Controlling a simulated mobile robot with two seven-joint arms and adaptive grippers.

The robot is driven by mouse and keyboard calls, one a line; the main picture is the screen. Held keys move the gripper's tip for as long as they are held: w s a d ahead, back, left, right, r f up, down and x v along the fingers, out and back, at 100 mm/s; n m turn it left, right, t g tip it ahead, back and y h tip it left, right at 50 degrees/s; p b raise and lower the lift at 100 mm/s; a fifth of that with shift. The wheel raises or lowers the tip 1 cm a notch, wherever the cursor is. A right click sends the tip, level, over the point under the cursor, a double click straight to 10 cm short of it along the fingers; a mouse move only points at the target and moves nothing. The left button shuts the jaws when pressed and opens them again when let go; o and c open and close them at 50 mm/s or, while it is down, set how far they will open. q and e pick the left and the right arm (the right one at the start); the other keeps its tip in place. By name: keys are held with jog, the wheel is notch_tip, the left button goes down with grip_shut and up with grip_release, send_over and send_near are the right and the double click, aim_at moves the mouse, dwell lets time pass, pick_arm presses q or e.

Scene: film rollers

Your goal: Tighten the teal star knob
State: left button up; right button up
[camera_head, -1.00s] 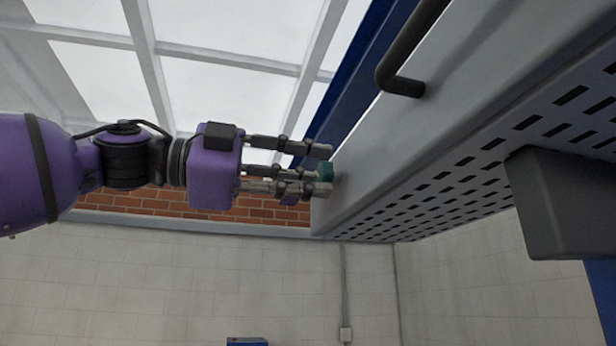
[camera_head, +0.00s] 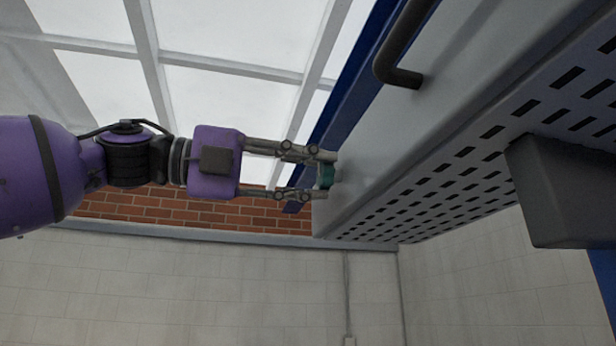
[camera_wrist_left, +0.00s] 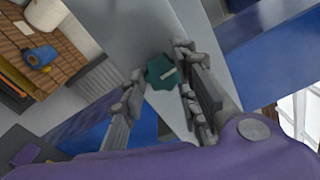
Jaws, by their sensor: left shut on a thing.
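The teal star knob (camera_head: 326,175) sits on the end of the grey panel in the head view. My left gripper (camera_head: 324,176) reaches it from the left, with one finger above the knob and one below. The gripper is shut on the knob. My right gripper is in neither view.
The knob's grey panel (camera_head: 440,110) runs up to the right, with a slotted face. A dark bar handle (camera_head: 398,78) stands out above the knob. A dark grey box (camera_head: 560,190) juts out at the right. A blue beam (camera_head: 345,105) runs behind the panel.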

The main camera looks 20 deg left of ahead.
pick_arm(q)
jog(key=shift+w+d+f+m, duration=0.1)
jog(key=shift+f+m, duration=0.2)
jog(key=shift+f, duration=0.1)
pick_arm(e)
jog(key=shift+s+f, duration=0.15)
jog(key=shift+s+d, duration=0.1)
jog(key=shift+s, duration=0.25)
pick_arm(q)
jog(key=o, duration=1)
jog(key=shift+o, duration=0.2)
jog(key=shift+r, duration=0.2)
jog(key=v, duration=1.2)
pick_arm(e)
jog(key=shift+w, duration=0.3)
pick_arm(q)
jog(key=shift+w, duration=0.1)
